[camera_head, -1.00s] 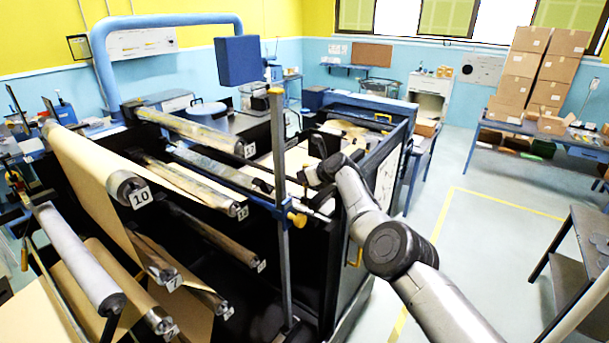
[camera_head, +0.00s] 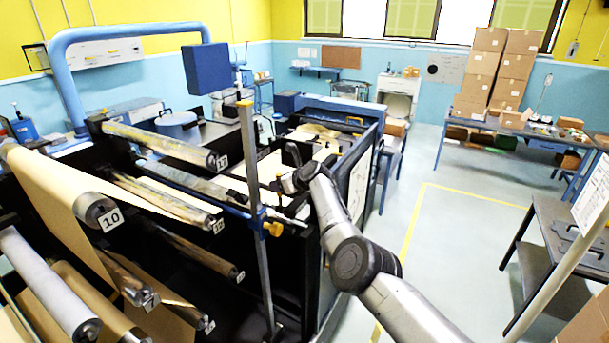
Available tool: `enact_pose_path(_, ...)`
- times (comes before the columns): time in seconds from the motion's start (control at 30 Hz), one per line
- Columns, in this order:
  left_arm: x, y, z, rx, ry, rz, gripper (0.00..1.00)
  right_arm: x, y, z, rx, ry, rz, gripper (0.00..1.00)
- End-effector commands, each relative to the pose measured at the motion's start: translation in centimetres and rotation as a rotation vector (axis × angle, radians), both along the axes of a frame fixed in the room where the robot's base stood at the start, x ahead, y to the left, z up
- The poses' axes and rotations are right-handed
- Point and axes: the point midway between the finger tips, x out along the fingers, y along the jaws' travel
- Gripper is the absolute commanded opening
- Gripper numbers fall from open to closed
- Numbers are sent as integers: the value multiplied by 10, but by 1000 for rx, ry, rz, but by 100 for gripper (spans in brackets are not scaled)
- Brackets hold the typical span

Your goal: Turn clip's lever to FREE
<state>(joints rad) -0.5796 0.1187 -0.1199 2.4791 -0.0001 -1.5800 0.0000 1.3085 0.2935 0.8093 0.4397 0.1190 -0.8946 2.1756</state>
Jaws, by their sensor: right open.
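A blue clip-like bracket (camera_head: 250,213) sits on a grey upright post (camera_head: 253,160) beside the dark roll machine. An orange-yellow knob or lever (camera_head: 272,229) sticks out to the right of the bracket; its FREE marking is too small to read. My right gripper (camera_head: 285,187) is open, at the end of my grey arm coming from the lower right. In the picture it is just right of the post and above the orange knob, apart from it. Its fingers are small and dark against the machine. My left gripper is not in view.
Numbered rolls, such as roll 10 (camera_head: 95,210), fill the machine on the left. A dark side panel (camera_head: 347,195) stands behind my right arm. Cardboard boxes (camera_head: 497,75) are stacked at the back right. The floor (camera_head: 440,215) right of the machine is clear.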

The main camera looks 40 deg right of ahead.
Motion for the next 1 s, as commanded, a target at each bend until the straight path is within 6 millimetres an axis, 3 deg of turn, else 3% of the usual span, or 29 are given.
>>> enact_pose_path(0.03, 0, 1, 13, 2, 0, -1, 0, -3, 0, 7, -1, 0, -2, 48)
enact_pose_path(0.2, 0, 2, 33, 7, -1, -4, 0, -16, -1, 12, -2, 1, -1, 48)
enact_pose_path(0.37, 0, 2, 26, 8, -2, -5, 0, -30, -3, 14, -2, -2, -2, 48)
enact_pose_path(1.0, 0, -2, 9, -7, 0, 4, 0, -99, -12, 51, -2, -1, -2, 48)
